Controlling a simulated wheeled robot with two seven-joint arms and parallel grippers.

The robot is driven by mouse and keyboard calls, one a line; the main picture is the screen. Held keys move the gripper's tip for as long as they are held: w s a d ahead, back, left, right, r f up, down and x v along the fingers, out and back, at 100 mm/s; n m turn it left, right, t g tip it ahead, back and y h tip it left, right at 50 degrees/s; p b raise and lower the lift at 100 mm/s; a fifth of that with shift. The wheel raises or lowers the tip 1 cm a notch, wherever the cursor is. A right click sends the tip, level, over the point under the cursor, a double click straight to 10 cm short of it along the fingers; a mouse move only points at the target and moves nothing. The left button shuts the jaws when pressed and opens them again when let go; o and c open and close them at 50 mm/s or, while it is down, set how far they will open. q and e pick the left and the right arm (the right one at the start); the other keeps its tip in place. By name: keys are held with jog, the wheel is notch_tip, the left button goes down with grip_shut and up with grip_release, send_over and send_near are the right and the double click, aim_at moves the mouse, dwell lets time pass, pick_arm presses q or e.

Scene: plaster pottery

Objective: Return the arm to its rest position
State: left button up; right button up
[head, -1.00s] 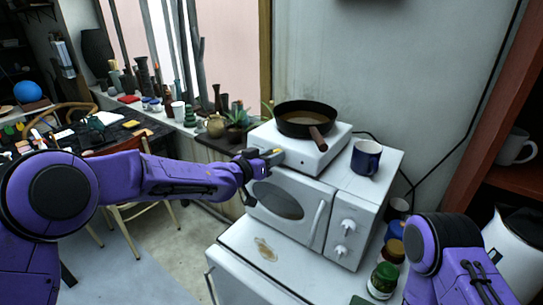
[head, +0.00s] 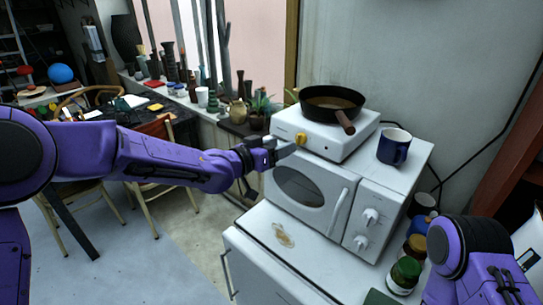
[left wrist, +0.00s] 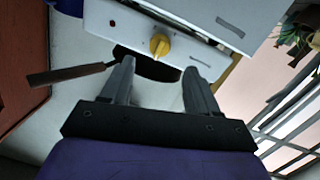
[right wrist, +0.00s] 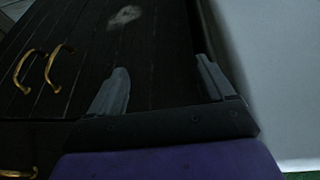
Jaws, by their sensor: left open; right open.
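My left arm reaches in from the left in the head view. Its gripper (head: 279,153) is beside the left front of the white hot plate (head: 328,146), near the yellow knob (head: 301,138). In the left wrist view the gripper (left wrist: 158,85) is open and empty, with the yellow knob (left wrist: 159,45) beyond and between its fingertips. I cannot tell whether a finger touches the hot plate. My right gripper (right wrist: 160,80) is open and empty in the right wrist view, in front of a dark surface; in the head view only my right arm shows, at the lower right.
A black frying pan (head: 331,103) sits on the hot plate, which stands on a white microwave (head: 316,198). A blue mug (head: 393,148) is on the microwave's right side. Jars (head: 404,275) stand between it and my right arm. A chair (head: 170,200) stands below my left arm.

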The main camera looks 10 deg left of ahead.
pick_arm(q)
jog(key=v, duration=0.4)
jog(key=shift+b, duration=0.35)
jog(key=shift+w, duration=0.1)
jog(key=s+a+f+n+g+y+b, duration=0.1)
jog(key=s+a+f+n+y, duration=0.3)
jog(key=f, duration=0.7)
jog(key=s+a+f+n+y+b, duration=0.1)
jog(key=s+a+f+n+y, duration=0.3)
jog(key=f, duration=0.6)
jog(key=s+a+f+n+g+y+b, duration=0.1)
jog(key=s+a+f+n+y, duration=0.15)
jog(key=s+a+f, duration=0.6)
jog(key=s+a+f+n+g+y+b, duration=0.1)
jog(key=s+a+f+g, duration=0.2)
jog(key=s+f, duration=0.6)
jog(key=s+a+f+g+y+b, duration=0.1)
jog(key=s+a+f+g+y, duration=0.1)
jog(key=s+f, duration=0.8)
jog(key=s+a+g, duration=0.1)
jog(key=s+g, duration=0.1)
jog(key=s, duration=0.4)
jog(key=shift+a+n+g, duration=0.3)
jog(key=shift+n, duration=0.05)
jog(key=shift+f+y, duration=0.15)
jog(key=shift+y, duration=0.1)
